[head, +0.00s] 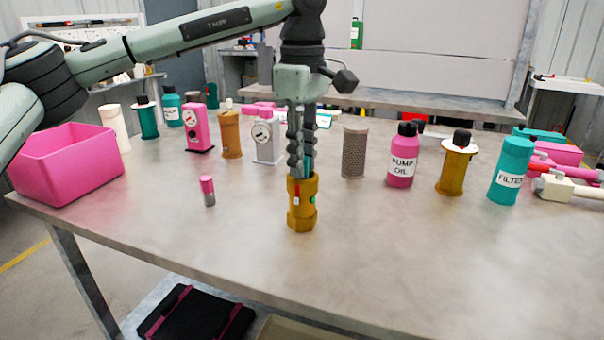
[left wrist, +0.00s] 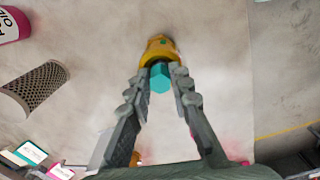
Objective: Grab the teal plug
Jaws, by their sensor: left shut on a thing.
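The teal plug (left wrist: 160,80) shows between my fingertips in the left wrist view, with a hexagonal end facing the camera. My left gripper (head: 299,168) points straight down and is shut on the plug. The fingertips are at the top of an upright brass-yellow cylinder (head: 302,207) with a hexagonal foot, which also shows in the left wrist view (left wrist: 158,46). In the head view the fingers hide most of the plug. I cannot tell how far the plug sits inside the cylinder. My right gripper is not in view.
A pink bin (head: 68,168) stands at the table's left. A small pink-and-grey cylinder (head: 208,191) stands left of the brass one. Behind are a white gauge block (head: 265,142) and a perforated cylinder (head: 354,152). A pink oil bottle (head: 402,158) stands right. The front middle is clear.

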